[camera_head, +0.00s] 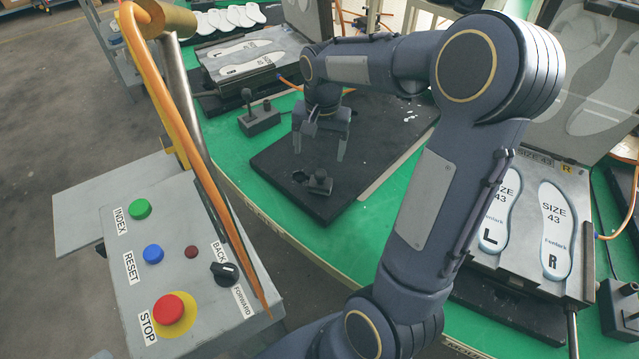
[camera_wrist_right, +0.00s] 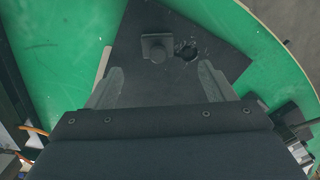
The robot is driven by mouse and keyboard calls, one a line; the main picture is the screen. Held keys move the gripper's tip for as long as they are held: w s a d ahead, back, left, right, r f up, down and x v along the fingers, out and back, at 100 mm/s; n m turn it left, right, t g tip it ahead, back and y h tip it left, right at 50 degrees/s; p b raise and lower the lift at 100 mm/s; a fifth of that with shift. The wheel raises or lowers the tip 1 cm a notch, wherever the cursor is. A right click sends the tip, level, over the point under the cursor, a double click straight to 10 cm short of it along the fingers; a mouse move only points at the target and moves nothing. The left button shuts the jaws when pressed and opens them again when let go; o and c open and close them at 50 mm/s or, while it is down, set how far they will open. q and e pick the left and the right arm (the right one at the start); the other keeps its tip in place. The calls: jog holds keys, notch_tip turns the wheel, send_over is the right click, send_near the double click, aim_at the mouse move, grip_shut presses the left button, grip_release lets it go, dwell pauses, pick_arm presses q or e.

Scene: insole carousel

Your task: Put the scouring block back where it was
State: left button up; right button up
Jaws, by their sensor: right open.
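The small dark block with a raised knob, which looks like the scouring block (camera_head: 319,183), sits on the black plate (camera_head: 375,160) near its front edge. It also shows in the right wrist view (camera_wrist_right: 157,47), ahead of the fingertips. A ragged dark patch (camera_wrist_right: 187,50) lies on the plate right beside it. My right gripper (camera_head: 320,155) is open and empty, with its fingers pointing down above the plate, just behind the block and apart from it. In the right wrist view my right gripper (camera_wrist_right: 160,72) has its fingers spread wide. My left gripper is not in view.
A control box (camera_head: 190,265) with buttons stands at the front left. Insole fixtures (camera_head: 535,235) are at the right and at the back left (camera_head: 240,68). A small black lever box (camera_head: 259,117) stands left of the plate. White bits (camera_head: 408,115) lie on the plate. Green table (camera_head: 240,155) shows around it.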

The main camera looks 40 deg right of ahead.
jog(key=s+a+r+n+t+y, duration=0.1)
jog(key=s+a+r+n+t, duration=0.1)
jog(key=s+a+n, duration=0.2)
jog(key=s+a+r+n+t+y, duration=0.2)
jog(key=s+a+n+t, duration=0.1)
jog(key=s+a, duration=0.7)
jog(key=s+n, duration=0.1)
jog(key=s, duration=0.3)
jog(key=shift+s+a+r, duration=0.1)
jog(key=shift+s, duration=0.05)
